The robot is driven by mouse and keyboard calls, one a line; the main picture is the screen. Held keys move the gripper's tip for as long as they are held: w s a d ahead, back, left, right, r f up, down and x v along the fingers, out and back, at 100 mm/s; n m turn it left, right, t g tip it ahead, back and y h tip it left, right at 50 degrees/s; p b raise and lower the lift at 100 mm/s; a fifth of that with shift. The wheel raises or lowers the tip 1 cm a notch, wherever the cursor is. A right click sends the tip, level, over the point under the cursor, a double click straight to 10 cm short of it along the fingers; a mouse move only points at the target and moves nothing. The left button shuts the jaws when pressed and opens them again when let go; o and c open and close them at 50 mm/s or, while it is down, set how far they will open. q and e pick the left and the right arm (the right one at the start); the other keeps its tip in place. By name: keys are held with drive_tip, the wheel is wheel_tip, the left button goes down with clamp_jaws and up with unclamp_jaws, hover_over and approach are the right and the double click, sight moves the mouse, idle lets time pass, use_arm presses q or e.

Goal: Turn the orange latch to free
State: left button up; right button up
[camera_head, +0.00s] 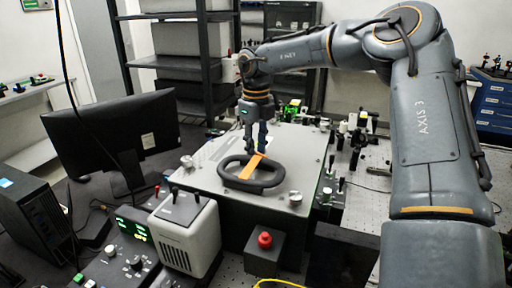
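The orange latch (250,166) is a flat orange strip lying across a dark oval ring (277,181) on top of the grey box (204,168). My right gripper (256,148) points down above the far end of the latch, and its fingertips are at or very near that end. Whether the fingers touch the latch or are closed on it is too small to tell. My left gripper is not in view.
A monitor (118,135) stands left of the box. A beige device (184,232) and a red button (265,239) stand in front. Several small optical parts (352,128) crowd the bench behind and to the right. Dark shelves (190,60) stand at the back.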

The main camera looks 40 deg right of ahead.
drive_tip(key=shift+r, duration=0.1)
drive_tip(key=shift+r, duration=3.9)
